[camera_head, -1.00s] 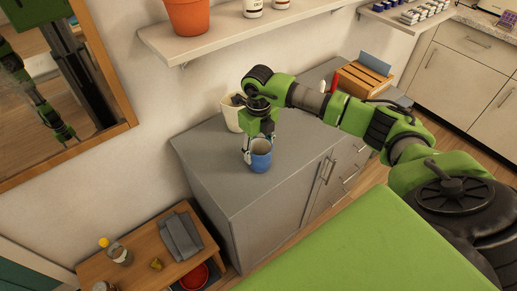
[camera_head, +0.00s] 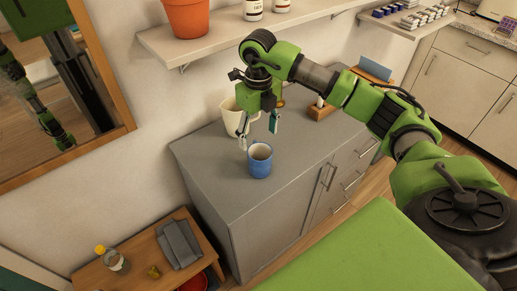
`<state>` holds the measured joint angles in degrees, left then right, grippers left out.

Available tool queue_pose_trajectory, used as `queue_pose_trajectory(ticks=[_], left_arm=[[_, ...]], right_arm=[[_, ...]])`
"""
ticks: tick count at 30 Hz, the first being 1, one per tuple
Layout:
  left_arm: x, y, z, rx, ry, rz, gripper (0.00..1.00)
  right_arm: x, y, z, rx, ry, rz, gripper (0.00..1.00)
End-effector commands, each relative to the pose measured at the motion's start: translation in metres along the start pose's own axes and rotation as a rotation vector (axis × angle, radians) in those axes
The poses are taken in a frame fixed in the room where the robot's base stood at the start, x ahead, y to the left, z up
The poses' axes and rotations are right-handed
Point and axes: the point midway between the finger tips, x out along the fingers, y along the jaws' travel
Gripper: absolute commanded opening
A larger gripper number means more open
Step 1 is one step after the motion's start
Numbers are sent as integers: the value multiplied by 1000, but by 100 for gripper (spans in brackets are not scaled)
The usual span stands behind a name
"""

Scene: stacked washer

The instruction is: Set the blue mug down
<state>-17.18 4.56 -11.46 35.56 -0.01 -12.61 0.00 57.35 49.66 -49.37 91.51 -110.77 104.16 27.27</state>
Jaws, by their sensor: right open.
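The blue mug (camera_head: 260,163) stands upright on the grey cabinet top (camera_head: 205,165), near its front left part. Its opening faces up and it looks empty inside. My right gripper (camera_head: 258,134) is above and just behind the mug, fingers pointing down. Its two fingers are spread apart, with nothing between them, and they look clear of the mug. My left gripper does not show directly.
A cream pot or jug (camera_head: 230,112) stands behind my right gripper. A wooden crate (camera_head: 322,110) stands farther right on the cabinet. A wall shelf (camera_head: 220,42) holds a terracotta pot (camera_head: 187,17). A low wooden table (camera_head: 140,255) holds a folded grey cloth (camera_head: 180,243).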

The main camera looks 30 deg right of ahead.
Motion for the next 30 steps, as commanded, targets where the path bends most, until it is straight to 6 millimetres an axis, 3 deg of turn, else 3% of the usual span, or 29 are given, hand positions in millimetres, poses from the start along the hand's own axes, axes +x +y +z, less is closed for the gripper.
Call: queue_pose_trajectory(ticks=[3,8,25,28,30], left_arm=[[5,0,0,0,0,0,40],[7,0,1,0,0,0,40],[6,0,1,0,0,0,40],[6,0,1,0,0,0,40],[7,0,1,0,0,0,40]], right_arm=[[-17,0,1,1,-3,0,65],[-29,0,0,0,0,0,65],[-30,1,0,-2,0,3,65],[-24,16,2,-26,-13,44,65],[-16,43,6,-64,-39,118,65]])
